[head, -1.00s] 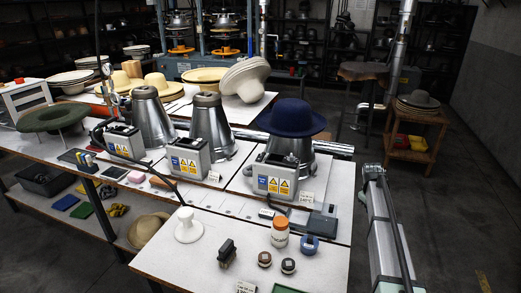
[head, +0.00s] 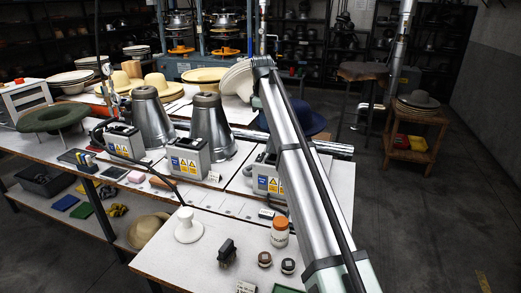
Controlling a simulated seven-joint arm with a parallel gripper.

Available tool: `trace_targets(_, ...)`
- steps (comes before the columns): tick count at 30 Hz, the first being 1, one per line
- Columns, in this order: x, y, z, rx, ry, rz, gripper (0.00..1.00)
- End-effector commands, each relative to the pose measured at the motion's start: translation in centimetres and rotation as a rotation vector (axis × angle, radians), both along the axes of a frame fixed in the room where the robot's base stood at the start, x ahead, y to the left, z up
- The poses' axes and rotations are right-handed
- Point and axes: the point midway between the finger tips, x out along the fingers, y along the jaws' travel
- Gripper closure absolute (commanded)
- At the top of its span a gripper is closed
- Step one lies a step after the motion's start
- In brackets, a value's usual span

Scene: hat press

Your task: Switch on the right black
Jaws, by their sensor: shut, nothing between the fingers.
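Three grey control boxes with warning labels stand along the table: a left box (head: 124,142), a middle box (head: 188,158) and a right box (head: 268,178). Dark parts show on top of the left and middle boxes; which are switches is too small to tell. My arm crosses in front of the right box's right side and hides part of its top. My gripper is not in view; only my arm links show.
Metal cones (head: 152,118) stand behind the left and middle boxes. A white stand (head: 187,228), a black object (head: 227,252) and an orange-and-white jar (head: 279,233) stand on the front table. A dark cable (head: 168,178) runs near the boxes.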

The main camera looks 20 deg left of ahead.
Motion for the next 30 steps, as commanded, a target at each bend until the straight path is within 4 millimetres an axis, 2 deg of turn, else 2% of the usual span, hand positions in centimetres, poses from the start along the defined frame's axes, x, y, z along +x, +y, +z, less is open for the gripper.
trace_targets(1,-0.5,1.0,0.8,0.001,0.002,0.019,1.00)
trace_targets(3,-1.0,1.6,1.4,0.001,0.005,0.035,1.00)
trace_targets(8,-1.3,1.9,0.8,0.000,0.008,0.043,1.00)
trace_targets(14,-0.9,1.8,-2.1,-0.001,0.008,0.041,1.00)
trace_targets(24,0.0,1.8,-7.9,0.000,0.008,0.040,1.00)
trace_targets(30,0.4,1.8,-10.6,0.000,0.007,0.040,1.00)
